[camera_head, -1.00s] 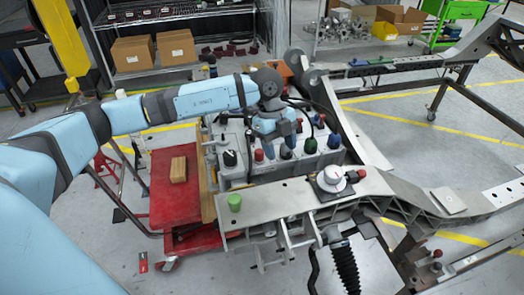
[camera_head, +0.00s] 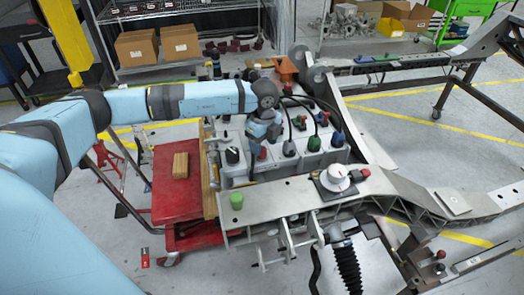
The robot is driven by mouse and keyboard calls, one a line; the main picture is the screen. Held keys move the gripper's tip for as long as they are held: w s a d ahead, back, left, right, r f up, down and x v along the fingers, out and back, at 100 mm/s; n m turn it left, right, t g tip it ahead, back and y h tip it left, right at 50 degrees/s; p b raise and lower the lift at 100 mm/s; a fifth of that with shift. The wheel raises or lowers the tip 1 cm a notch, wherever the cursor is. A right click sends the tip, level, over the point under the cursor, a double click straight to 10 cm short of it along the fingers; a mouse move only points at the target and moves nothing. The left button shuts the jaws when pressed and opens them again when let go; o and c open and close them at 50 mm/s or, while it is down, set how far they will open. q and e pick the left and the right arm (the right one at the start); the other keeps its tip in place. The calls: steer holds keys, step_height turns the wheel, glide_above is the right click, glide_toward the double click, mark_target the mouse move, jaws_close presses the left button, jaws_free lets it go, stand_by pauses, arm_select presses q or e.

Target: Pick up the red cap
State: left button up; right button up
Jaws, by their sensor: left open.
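A small dark red cap (camera_head: 261,154) sits on the battery bank (camera_head: 238,172), partly hidden under my left gripper (camera_head: 264,141). The left gripper points down, its blue fingers open right over and close around the top of this cap. I cannot tell if they touch it. My right gripper is out of view.
Black, green (camera_head: 314,144) and blue (camera_head: 337,139) connectors with cables stand right of the gripper. A red cart (camera_head: 172,205) stands left.

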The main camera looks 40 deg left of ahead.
mark_target(263, 149)
arm_select(q)
steer(key=f, duration=0.4)
steer(key=shift+w+a, duration=0.2)
jaws_close()
